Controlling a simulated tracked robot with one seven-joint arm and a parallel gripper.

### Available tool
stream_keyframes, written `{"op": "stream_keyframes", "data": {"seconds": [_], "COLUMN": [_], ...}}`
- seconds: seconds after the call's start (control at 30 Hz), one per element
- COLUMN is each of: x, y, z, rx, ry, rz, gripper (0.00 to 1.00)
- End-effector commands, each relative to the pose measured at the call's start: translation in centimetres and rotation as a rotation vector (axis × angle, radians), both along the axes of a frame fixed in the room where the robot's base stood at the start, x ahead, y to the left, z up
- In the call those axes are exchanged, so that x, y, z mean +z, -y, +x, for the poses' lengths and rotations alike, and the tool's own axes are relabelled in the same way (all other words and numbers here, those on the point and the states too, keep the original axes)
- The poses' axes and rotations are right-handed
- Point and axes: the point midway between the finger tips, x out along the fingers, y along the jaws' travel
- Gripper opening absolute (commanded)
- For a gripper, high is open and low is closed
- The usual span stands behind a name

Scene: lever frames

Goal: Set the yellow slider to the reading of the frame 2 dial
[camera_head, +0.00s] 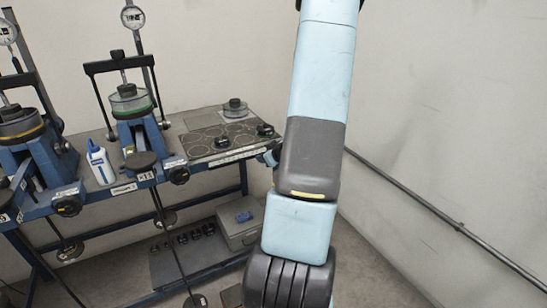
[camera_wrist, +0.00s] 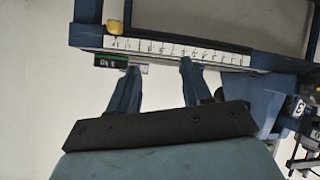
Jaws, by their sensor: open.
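The yellow slider (camera_wrist: 115,27) shows in the wrist view at the upper left, at the left end of a white scale strip (camera_wrist: 175,48) with small dark marks. My gripper (camera_wrist: 157,66) is open and empty. Its two blue fingers point up towards the strip, below and to the right of the slider, apart from it. In the head view my arm hides most of the gripper. Two round white dials stand on posts there, one at top centre-left (camera_head: 132,17) and one at the left edge (camera_head: 6,32). Their readings and which frame is number 2 are too small to tell.
A blue part with a "3" tag (camera_wrist: 298,108) is at the right. In the head view, a white bottle (camera_head: 100,163) and a panel of round discs (camera_head: 218,137) are on the bench. A rail (camera_head: 400,187) runs along the right wall.

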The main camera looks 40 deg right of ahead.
Motion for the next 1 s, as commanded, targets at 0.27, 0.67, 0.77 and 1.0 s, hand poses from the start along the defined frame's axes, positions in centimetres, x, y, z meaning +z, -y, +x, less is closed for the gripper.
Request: {"op": "stream_keyframes", "data": {"seconds": [0.27, 0.67, 0.77, 1.0], "x": [-4.5, -6.6, -6.6, -6.6], "y": [2.7, 4.7, 4.9, 5.4], "z": [-3.1, -7.8, -8.3, -6.9], "rx": [-0.028, -0.125, -0.138, -0.14], "ry": [0.219, 0.535, 0.567, 0.582], "rz": [0.097, 0.185, 0.19, 0.19], "gripper": [0.49, 0.49, 0.49, 0.49]}}
